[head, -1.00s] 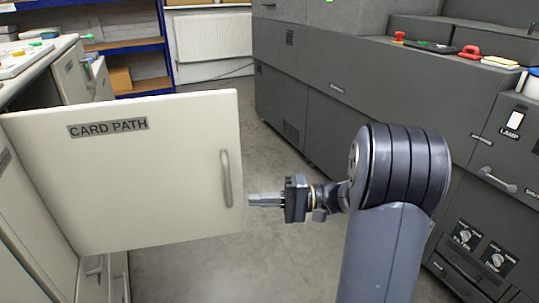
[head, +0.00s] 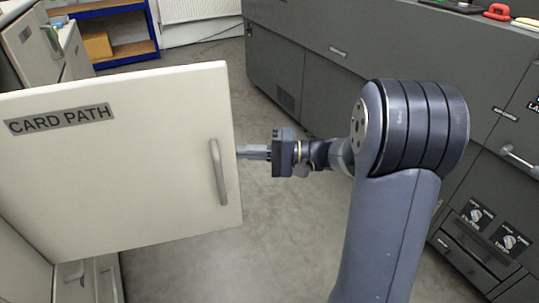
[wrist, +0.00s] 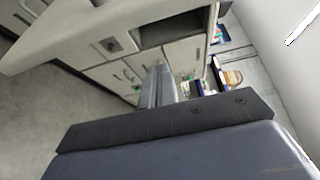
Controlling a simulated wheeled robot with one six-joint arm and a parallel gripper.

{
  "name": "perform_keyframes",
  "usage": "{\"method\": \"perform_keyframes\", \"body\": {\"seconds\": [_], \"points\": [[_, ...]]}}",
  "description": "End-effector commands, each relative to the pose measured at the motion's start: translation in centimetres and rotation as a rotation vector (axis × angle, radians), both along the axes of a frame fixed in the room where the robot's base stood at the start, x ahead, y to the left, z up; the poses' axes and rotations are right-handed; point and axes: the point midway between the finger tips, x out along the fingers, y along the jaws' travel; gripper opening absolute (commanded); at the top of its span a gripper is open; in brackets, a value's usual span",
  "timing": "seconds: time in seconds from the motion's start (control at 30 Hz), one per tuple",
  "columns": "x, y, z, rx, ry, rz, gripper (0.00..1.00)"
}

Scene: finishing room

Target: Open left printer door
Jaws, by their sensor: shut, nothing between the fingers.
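The cream door labelled CARD PATH (head: 120,190) stands swung out from the cream machine on the left in the head view. Its vertical grey handle (head: 219,172) is near the door's free edge. My gripper (head: 240,152) is shut and empty, its fingertips at the door's right edge, beside the handle and not around it. Whether the tips touch the door I cannot tell. In the wrist view the shut fingers (wrist: 158,85) point toward the cream machine's front (wrist: 140,65), with a dark opening in it.
A dark grey machine (head: 315,75) runs along the right, with a bar handle (head: 520,160) and knobs on its front. A blue shelf (head: 130,52) with a cardboard box and a white radiator (head: 195,12) stand at the back. The grey floor between is clear.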

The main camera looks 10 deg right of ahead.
Motion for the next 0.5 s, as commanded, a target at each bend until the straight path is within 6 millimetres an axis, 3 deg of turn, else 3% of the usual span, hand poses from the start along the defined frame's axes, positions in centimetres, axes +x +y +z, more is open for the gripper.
{"method": "perform_keyframes", "body": {"seconds": [0.07, 0.3, 0.5], "points": [[0.3, 1.6, -0.2, 0.000, 0.000, 0.005, 0.00], [-2.7, 1.0, -0.1, 0.000, 0.000, -0.001, 0.00], [-3.6, 1.0, 0.0, 0.000, 0.000, -0.001, 0.00]]}}
